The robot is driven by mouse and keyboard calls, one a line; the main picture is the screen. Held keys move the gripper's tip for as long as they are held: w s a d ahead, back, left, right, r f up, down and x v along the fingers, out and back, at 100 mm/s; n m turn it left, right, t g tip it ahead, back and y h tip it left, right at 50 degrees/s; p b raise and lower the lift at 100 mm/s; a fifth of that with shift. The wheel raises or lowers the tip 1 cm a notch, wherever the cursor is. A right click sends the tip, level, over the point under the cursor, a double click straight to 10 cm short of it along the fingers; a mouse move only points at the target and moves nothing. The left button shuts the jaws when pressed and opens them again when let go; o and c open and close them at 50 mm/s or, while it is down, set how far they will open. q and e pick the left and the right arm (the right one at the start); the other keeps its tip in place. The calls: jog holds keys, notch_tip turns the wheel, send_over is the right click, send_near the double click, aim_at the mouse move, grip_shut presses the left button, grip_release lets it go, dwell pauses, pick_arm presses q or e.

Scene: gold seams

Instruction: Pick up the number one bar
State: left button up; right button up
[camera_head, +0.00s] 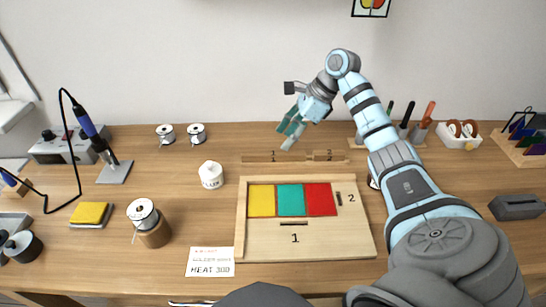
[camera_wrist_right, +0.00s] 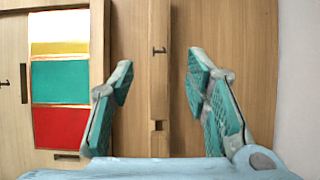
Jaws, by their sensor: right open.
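The number one bar (camera_head: 272,158) is a long thin wooden bar marked 1, lying flat on the table behind the wooden board. It also shows in the right wrist view (camera_wrist_right: 159,85), running up and down between the fingers. The shorter number two bar (camera_head: 328,155) lies in line at its right end; it also shows in the right wrist view (camera_wrist_right: 159,140). My right gripper (camera_head: 291,133) is open and empty above the number one bar, its green-padded fingers apart on either side of it in the wrist view (camera_wrist_right: 160,68). My left gripper is out of view.
A framed wooden board (camera_head: 250,248) holds yellow, teal and red panels, with dark slots marked 1 and 2. A white jar (camera_head: 211,174) stands left of it. Solder spools (camera_head: 196,133) and a tool rack (camera_head: 404,130) stand towards the wall. A card (camera_head: 210,262) lies front left.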

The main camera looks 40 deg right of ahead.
aim_at(274, 153)
jog(key=x, duration=0.6)
jog(key=shift+a+f, duration=0.1)
jog(key=shift+f, duration=0.2)
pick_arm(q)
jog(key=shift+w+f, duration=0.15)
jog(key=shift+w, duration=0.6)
pick_arm(e)
jog(key=shift+c, duration=0.2)
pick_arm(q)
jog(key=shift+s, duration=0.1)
pick_arm(e)
jog(key=shift+w, duration=0.1)
grip_shut()
